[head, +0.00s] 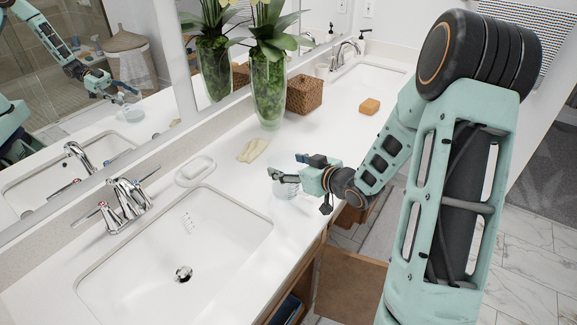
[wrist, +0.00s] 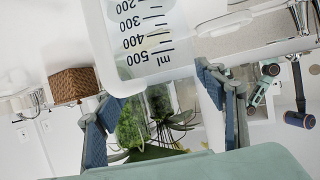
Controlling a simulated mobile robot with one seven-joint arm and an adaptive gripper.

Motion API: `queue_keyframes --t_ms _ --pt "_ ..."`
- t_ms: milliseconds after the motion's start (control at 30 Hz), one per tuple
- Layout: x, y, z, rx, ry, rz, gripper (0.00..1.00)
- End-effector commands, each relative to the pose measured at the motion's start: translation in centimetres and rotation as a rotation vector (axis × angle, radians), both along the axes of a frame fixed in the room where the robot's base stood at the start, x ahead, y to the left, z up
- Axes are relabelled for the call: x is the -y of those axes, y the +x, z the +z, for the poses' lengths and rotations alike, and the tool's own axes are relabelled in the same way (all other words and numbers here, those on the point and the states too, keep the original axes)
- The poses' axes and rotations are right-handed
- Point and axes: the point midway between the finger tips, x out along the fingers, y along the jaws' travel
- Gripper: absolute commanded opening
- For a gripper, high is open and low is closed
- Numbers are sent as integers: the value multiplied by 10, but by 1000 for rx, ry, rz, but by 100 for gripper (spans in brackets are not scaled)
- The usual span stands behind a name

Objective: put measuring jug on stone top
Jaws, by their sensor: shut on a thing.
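The measuring jug (head: 285,190) is clear, with a black ml scale that shows in the wrist view (wrist: 147,35). My gripper (head: 287,167) is shut on it, one finger on each side of the jug in the wrist view. The stone top (head: 335,120) is the white counter along the mirror. The jug is at the counter between the sink and the vase, near the front edge. I cannot tell whether its base touches the surface. My fingers and the jug's clear walls make its outline faint in the head view.
A sink (head: 190,255) lies left of the jug. A soap dish (head: 195,170), folded gloves (head: 252,149), a glass vase with plants (head: 268,85), a wicker basket (head: 304,94) and a sponge (head: 370,106) stand around it. An open cabinet door (head: 348,285) juts out below the counter.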

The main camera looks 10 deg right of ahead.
Motion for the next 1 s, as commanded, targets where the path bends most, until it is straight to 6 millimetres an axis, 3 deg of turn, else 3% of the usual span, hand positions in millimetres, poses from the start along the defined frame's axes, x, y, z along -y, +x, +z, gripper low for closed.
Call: queue_keyframes --t_ms 133,167,300,700,1000 --pt "0 0 -4 1 0 0 19" --pt "0 0 -5 0 0 0 65" --pt "0 0 -4 0 0 0 81" --pt "0 0 2 0 0 0 82" --pt "26 -47 23 0 -2 -5 82"
